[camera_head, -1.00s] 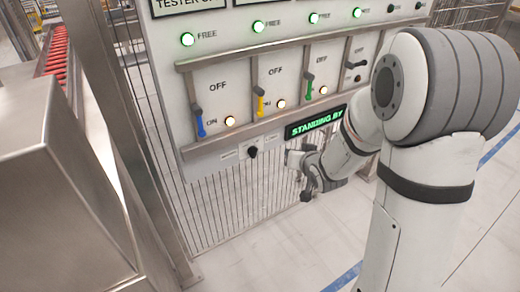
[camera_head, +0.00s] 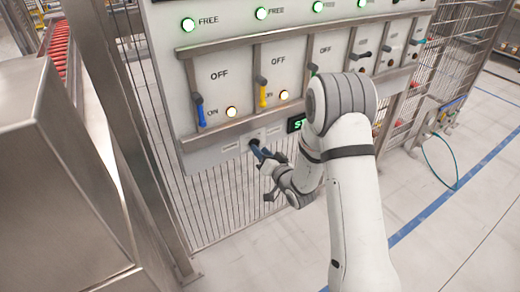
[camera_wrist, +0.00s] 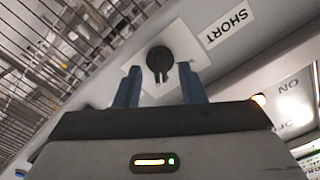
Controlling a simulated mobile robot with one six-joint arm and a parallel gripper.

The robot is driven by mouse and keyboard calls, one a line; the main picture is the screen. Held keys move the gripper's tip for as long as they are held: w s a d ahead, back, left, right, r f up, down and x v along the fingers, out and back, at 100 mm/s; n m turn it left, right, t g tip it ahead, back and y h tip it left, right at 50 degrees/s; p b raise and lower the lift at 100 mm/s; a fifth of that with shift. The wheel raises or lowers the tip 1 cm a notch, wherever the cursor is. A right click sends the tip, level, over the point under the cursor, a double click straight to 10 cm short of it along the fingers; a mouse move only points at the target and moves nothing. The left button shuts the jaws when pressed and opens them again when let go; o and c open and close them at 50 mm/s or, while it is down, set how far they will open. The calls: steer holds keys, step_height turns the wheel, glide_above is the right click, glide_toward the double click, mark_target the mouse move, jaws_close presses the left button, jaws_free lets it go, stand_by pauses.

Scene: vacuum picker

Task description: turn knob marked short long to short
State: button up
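The black knob (camera_wrist: 159,60) sits on a pale plate (camera_wrist: 183,37) on the panel in the wrist view, with a white pointer mark on it. A label reading SHORT (camera_wrist: 228,26) is to its upper right. The LONG label is not readable. My gripper (camera_wrist: 160,84) is open, its two blue-grey fingers apart, with the knob between and just beyond the fingertips; contact cannot be told. In the head view my gripper (camera_head: 259,150) is at the panel's lower edge, largely covering the knob.
Above the knob, a metal rail (camera_head: 240,123) runs along the panel. Blue (camera_head: 201,115) and yellow (camera_head: 262,95) levers stand above it. A lit display (camera_head: 296,123) is partly hidden by my arm. Wire fencing (camera_head: 215,205) lies below; a steel cabinet (camera_head: 60,190) stands at left.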

steer(key=shift+x, duration=0.8)
steer(key=shift+c, duration=0.6)
jaws_close()
